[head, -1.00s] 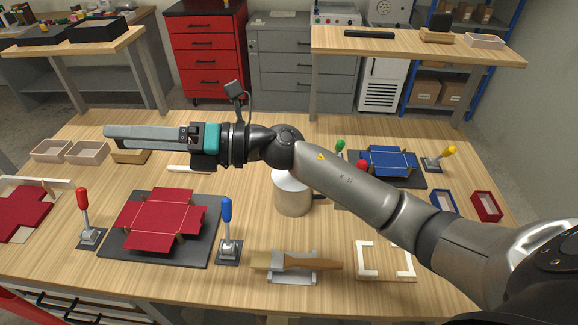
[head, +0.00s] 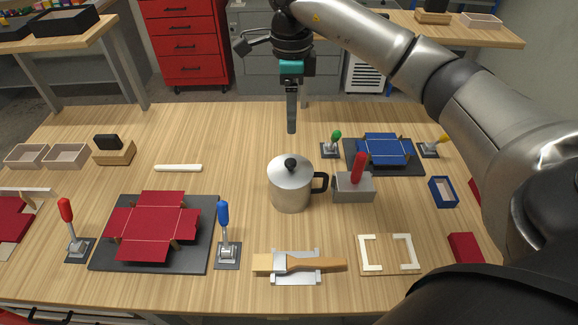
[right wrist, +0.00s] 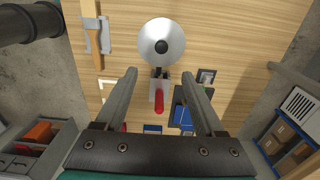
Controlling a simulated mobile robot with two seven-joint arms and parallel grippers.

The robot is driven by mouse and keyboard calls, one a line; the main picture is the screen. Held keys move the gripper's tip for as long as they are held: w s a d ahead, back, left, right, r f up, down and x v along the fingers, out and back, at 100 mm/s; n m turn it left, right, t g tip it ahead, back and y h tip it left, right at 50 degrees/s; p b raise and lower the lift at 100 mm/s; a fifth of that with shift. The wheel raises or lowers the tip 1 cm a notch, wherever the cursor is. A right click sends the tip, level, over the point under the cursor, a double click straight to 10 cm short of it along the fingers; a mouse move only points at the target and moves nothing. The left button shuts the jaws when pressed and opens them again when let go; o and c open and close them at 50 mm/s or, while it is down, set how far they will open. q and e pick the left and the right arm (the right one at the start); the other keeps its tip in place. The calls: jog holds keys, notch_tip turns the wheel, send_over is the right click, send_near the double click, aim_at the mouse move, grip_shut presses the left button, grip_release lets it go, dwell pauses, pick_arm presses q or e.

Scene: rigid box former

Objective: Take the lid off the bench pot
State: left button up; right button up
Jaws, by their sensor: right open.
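The bench pot (head: 290,190) is a silver metal pot with a black side handle. It stands upright on the wooden bench near the middle of the head view. Its lid (head: 282,170) is on, with a round black knob (head: 291,163) on top. The right wrist view shows the lid from above (right wrist: 150,45) with its dark knob (right wrist: 161,46). My right gripper (head: 291,128) points down above and behind the pot, apart from it. In the right wrist view its two fingers (right wrist: 163,84) are spread with nothing between them. My left gripper is not in view.
A grey block with a red handle (head: 354,185) stands just right of the pot. A blue-handled clamp (head: 225,235) and red box blank (head: 150,225) lie front left. A brush on a stand (head: 300,264) is in front. Bench left of the pot is fairly clear.

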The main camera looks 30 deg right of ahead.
send_over(291, 161)
jog(key=f, duration=0.9)
jog(key=shift+s+a, duration=0.2)
jog(key=shift+s, duration=0.05)
jog(key=f, duration=0.2)
jog(key=f+p, duration=0.1)
jog(key=f, duration=0.2)
jog(key=shift+w+d, duration=0.1)
jog(key=shift+w, duration=0.1)
jog(key=shift+r, duration=0.1)
jog(key=shift+c, duration=0.4)
grip_shut()
